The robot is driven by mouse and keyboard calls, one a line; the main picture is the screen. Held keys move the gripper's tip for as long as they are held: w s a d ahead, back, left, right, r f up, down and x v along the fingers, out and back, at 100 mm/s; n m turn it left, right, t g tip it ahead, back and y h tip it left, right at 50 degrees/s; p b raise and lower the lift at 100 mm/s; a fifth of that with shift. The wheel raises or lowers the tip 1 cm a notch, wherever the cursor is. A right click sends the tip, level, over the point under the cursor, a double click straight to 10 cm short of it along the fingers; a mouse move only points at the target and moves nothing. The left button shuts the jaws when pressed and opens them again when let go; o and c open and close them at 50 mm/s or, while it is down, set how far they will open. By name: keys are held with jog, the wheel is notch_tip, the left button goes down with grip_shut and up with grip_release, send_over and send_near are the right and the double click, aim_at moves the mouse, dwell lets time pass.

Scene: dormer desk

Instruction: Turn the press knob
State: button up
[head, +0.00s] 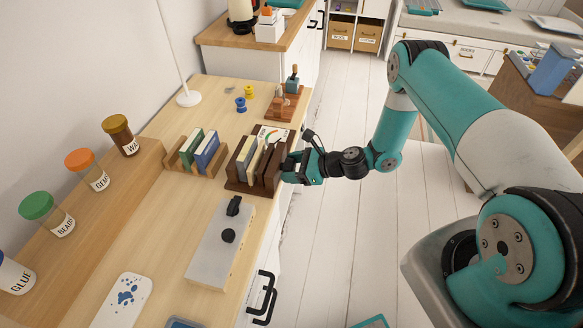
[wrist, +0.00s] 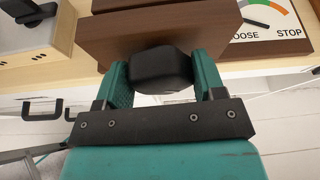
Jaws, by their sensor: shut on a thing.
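The press (head: 254,163) is a dark brown wooden block stand with upright boards, near the right edge of the desk. Its black knob (wrist: 160,70) sticks out from the brown end board (wrist: 155,30) in the wrist view. My gripper (wrist: 161,78) has its two teal fingers closed on either side of the knob, holding it. In the head view my gripper (head: 300,167) is at the press's right side, and the knob is hidden there. A dial card (wrist: 275,22) with coloured arc and the words "OOSE" and "STOP" shows beside the board.
A grey box with black knobs (head: 222,245) lies in front of the press. A small rack with books (head: 196,152) stands to its left. Labelled jars (head: 88,168) line a raised shelf at the left. Open floor (head: 335,240) lies right of the desk.

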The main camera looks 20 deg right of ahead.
jog(key=n+t+h+b, duration=0.1)
jog(key=n+t, duration=0.1)
jog(key=n, duration=0.1)
jog(key=shift+f+b, duration=0.15)
jog(key=shift+b, duration=0.2)
jog(key=shift+s+n+t, duration=0.1)
jog(key=shift+n+t, duration=0.4)
jog(key=shift+n, duration=0.1)
jog(key=r+n+p, duration=0.1)
jog(key=p, duration=0.3)
jog(key=shift+r+t, duration=0.1)
jog(key=shift+t, duration=0.2)
jog(key=n+p, duration=0.1)
jog(key=p, duration=0.4)
jog(key=shift+s+r+t, duration=0.1)
jog(key=shift+r+t, duration=0.1)
jog(key=shift+t, duration=0.2)
jog(key=n+p, duration=0.1)
jog(key=p, duration=0.1)
jog(key=n+p, duration=0.1)
jog(key=p, duration=0.1)
jog(key=shift+a+f+t+p, duration=0.1)
jog(key=shift+f+t+p, duration=0.2)
jog(key=shift+f+t, duration=0.1)
jog(key=shift+f+n+t+p, duration=0.2)
jog(key=shift+n+t+p, duration=0.1)
jog(key=shift+n+p, duration=0.4)
jog(key=shift+f+n+t+p, duration=0.2)
jog(key=shift+n+t+p, duration=0.1)
jog(key=shift+n+p, duration=0.35)
